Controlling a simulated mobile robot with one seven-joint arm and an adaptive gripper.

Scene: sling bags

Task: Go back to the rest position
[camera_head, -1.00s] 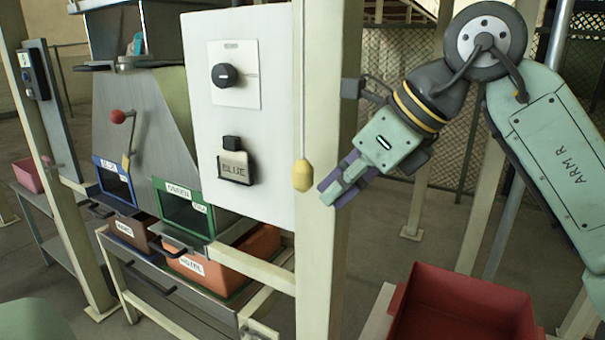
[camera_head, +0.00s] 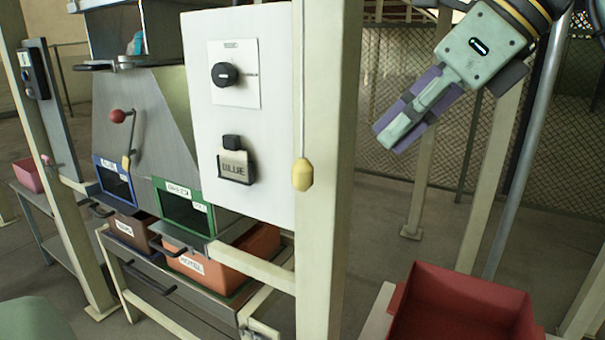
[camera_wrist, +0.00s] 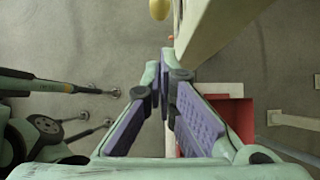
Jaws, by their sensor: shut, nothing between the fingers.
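My gripper (camera_head: 388,139) is at the upper right of the head view, in the air to the right of the cream post. Its purple-padded fingers are shut and empty, pointing down and to the left. In the wrist view my gripper (camera_wrist: 166,65) points down over the grey floor, its fingertips together with nothing between them. Most of my arm is out of the head view.
A cream post (camera_head: 327,200) and a hanging yellow pull knob (camera_head: 302,174) are left of my gripper. A white panel (camera_head: 238,120) with a dial is beyond. A red bin (camera_head: 460,310) stands below right. A mesh fence (camera_head: 400,100) is behind.

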